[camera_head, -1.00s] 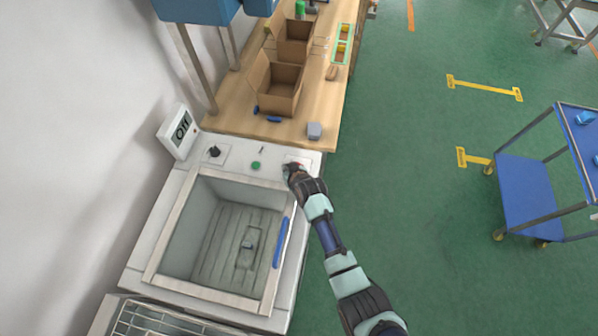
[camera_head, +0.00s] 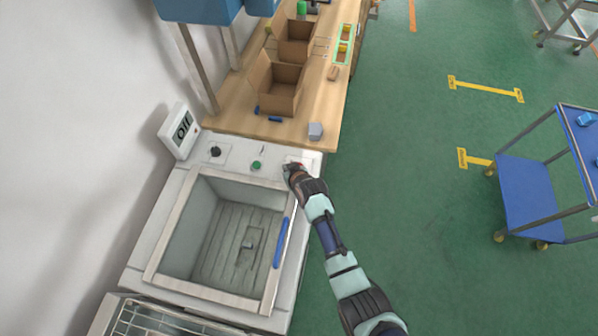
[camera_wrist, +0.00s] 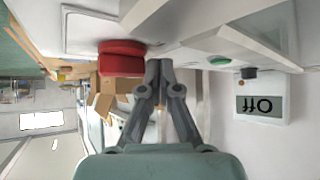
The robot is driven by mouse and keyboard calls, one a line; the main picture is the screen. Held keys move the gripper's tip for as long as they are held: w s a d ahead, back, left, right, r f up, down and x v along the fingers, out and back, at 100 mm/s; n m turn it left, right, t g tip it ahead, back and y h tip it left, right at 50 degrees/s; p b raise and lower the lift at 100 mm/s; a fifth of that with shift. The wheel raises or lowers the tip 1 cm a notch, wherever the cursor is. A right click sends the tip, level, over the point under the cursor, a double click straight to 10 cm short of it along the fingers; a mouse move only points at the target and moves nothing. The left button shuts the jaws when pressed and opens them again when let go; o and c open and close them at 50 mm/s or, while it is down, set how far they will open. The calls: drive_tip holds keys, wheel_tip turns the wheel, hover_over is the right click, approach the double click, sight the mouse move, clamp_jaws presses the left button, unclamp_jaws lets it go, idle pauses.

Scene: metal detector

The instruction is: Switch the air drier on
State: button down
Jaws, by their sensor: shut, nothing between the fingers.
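The machine with the open basin (camera_head: 151,240) has a control strip along its back edge. A display (camera_head: 180,130) reading "Off" stands at its left; it also shows upside down in the wrist view (camera_wrist: 263,104). A black knob (camera_head: 215,151) and a green button (camera_head: 256,165) are on the strip. A red button (camera_wrist: 121,58) shows large in the wrist view, just left of my fingertips. My gripper (camera_head: 291,170) is shut and empty at the right end of the strip, and also shows in the wrist view (camera_wrist: 158,66). In the head view it mostly hides the red button; contact is unclear.
A blue handle (camera_head: 281,243) lies along the basin's right side. A wooden table (camera_head: 225,122) behind holds cardboard boxes (camera_head: 279,88) and a small grey block (camera_head: 315,131). A blue cart (camera_head: 528,190) stands at the right; the green floor between is clear.

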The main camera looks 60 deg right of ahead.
drive_tip(key=shift+s+d, duration=0.15)
drive_tip(key=shift+s+d, duration=0.5)
drive_tip(key=shift+s, duration=0.05)
drive_tip(key=v, duration=1.2)
